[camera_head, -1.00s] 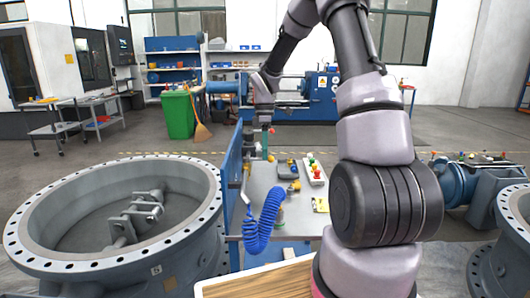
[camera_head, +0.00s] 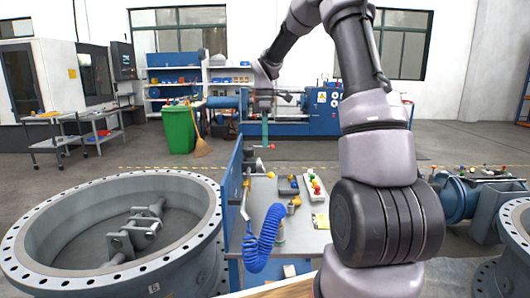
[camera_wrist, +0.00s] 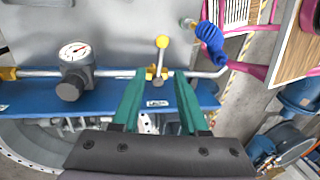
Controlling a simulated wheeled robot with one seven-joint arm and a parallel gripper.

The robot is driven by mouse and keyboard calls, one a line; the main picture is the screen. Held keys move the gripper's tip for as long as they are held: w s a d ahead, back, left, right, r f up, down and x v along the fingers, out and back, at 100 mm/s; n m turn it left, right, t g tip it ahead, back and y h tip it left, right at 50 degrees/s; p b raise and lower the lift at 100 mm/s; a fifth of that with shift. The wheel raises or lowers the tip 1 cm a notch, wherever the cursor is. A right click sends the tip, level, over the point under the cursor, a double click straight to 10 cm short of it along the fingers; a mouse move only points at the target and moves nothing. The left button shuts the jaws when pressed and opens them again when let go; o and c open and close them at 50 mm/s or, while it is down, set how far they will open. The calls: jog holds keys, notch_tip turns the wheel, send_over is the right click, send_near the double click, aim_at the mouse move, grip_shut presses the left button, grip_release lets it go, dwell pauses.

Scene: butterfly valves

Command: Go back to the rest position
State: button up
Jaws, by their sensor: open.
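My gripper (camera_head: 264,146) hangs from my raised arm, above the far end of the blue upright panel (camera_head: 233,190) of the workbench. In the wrist view my gripper (camera_wrist: 160,74) shows two green fingers spread apart with nothing held between them. Beyond the fingers, a lever with a yellow knob (camera_wrist: 162,41) stands on a pipe along the blue panel (camera_wrist: 110,102). The fingers look apart from the lever, though the depth is hard to tell. A gauge (camera_wrist: 74,52) with a white dial sits on the same pipe, left of the lever.
A blue coiled hose (camera_head: 262,240) hangs at the near end of the bench top (camera_head: 275,218). Small fittings in trays (camera_head: 314,184) lie on the bench. A large flanged valve (camera_head: 203,235) stands left. A green bin (camera_head: 179,130) stands behind on open floor.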

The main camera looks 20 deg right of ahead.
jog(key=shift+r, duration=0.4)
